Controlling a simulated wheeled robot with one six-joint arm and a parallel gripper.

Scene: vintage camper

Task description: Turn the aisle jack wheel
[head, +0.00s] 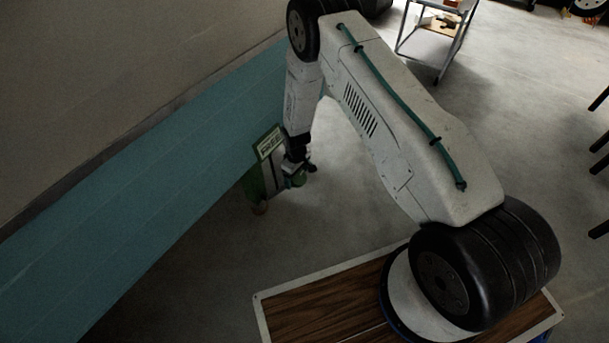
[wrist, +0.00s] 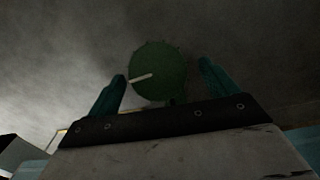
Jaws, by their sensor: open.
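The jack wheel is a round green knob with a notched rim and a pale pointer line; it sits between my fingers in the wrist view (wrist: 158,72). The pale line points left and slightly down. My gripper (wrist: 162,88) has its two teal fingers open, one on each side of the wheel, with a gap showing on the right; the left fingertip looks very close to the rim. In the head view the green wheel (head: 298,180) shows partly at the end of my arm, by a green stand with a labelled plate (head: 269,144). My gripper hides part of it.
A teal panel (head: 150,185) runs along the wall on the left, close to the stand. A wheeled metal cart (head: 440,42) stands at the back. Dark legs show at the right edge. The grey floor between is clear.

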